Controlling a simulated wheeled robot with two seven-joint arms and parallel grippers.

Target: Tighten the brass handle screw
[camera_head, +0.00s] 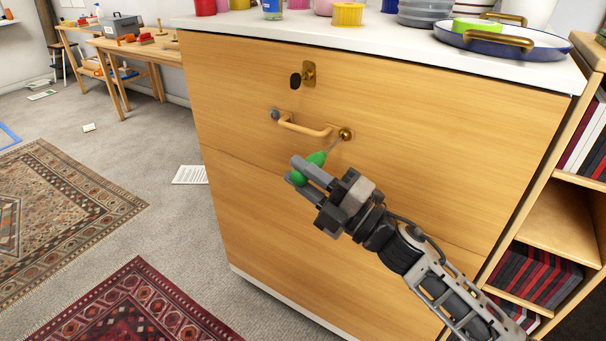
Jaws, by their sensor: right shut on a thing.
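The brass handle screw (345,134) sits at the right end of the drawer handle (305,127) on the wooden cabinet front. A grey screw head (275,113) shows at the handle's left end. My right gripper (300,174) is shut on the green-handled screwdriver (317,159). The screwdriver's thin shaft points up and right, and its tip appears to meet the brass screw. I cannot tell how far it is seated. The gripper's fingers hide part of the green handle. My left gripper is not in view.
A brass lock plate with a dark tag (309,73) is above the handle. Pots, bowls and a blue tray (470,45) stand on the white cabinet top. A bookshelf (560,220) adjoins on the right. Rugs (130,310) and papers (190,175) lie on the floor at left.

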